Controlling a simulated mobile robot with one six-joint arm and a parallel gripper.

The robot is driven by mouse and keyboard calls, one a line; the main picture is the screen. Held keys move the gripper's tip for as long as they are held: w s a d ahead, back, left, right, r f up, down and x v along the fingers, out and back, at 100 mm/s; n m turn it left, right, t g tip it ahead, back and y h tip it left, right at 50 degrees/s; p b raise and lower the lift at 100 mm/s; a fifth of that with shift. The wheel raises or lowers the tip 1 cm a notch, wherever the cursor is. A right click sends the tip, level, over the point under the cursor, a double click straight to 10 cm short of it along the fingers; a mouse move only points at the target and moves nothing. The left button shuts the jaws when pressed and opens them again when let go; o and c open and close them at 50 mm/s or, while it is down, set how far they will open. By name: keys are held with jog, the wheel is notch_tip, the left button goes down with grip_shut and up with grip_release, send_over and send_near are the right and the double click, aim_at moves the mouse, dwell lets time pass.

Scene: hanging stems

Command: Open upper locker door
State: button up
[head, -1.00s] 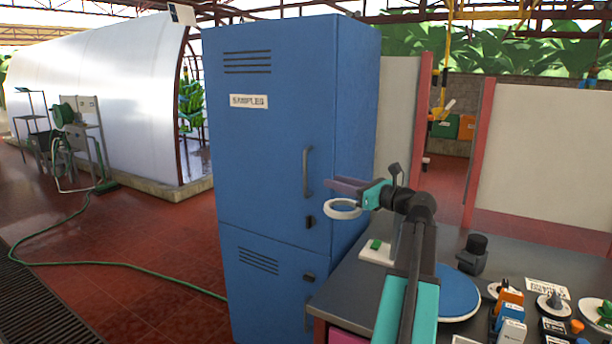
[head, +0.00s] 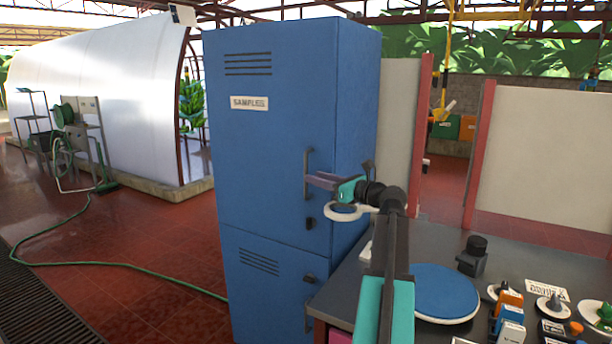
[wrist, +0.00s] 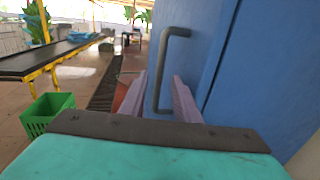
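The blue locker (head: 270,140) stands upright with its upper door shut, a "SAMPLES" label and vent slots on it. The upper door's dark vertical bar handle (head: 308,174) is at the door's right side, with a small dark latch (head: 310,223) below it. My gripper (head: 318,181) is at the handle's height, close to it. In the wrist view, the handle (wrist: 165,70) runs down between the two pale purple fingers of my gripper (wrist: 160,98), which are spread apart. Whether a finger touches the bar cannot be told.
The lower locker door (head: 262,285) is shut, with its own handle. A grey bench (head: 430,240) with a blue round plate (head: 445,292) and several small items stands right of the locker. The red tiled floor (head: 130,260) before the locker is open, crossed by a green hose (head: 130,265).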

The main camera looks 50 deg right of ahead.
aim_at(305, 195)
jog(key=shift+w+a, duration=0.15)
jog(key=shift+w, duration=2.6)
jog(key=shift+c, duration=0.2)
grip_shut()
jog(key=shift+a, duration=0.15)
